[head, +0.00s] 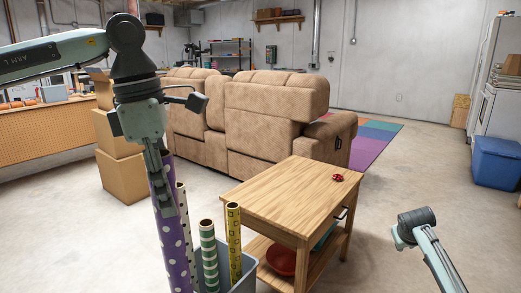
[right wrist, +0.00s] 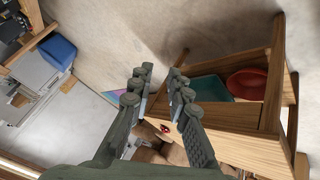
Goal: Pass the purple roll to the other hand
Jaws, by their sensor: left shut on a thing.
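The purple roll (head: 175,250) has white dots and stands nearly upright, leaning slightly, at the lower left of the head view. My left gripper (head: 166,196) points down and is shut on its upper part. The roll's lower end is cut off by the frame, so I cannot tell whether it is inside the bin. My right gripper (right wrist: 158,73) shows in the right wrist view, open and empty, with the table beyond its fingers. The purple roll does not show in that view.
A grey-blue bin (head: 244,268) holds a green-striped roll (head: 208,252) and a yellow roll (head: 233,235); a white dotted roll (head: 184,215) stands close by. A wooden table (head: 285,195) with a red bow (head: 338,178) stands right of it.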

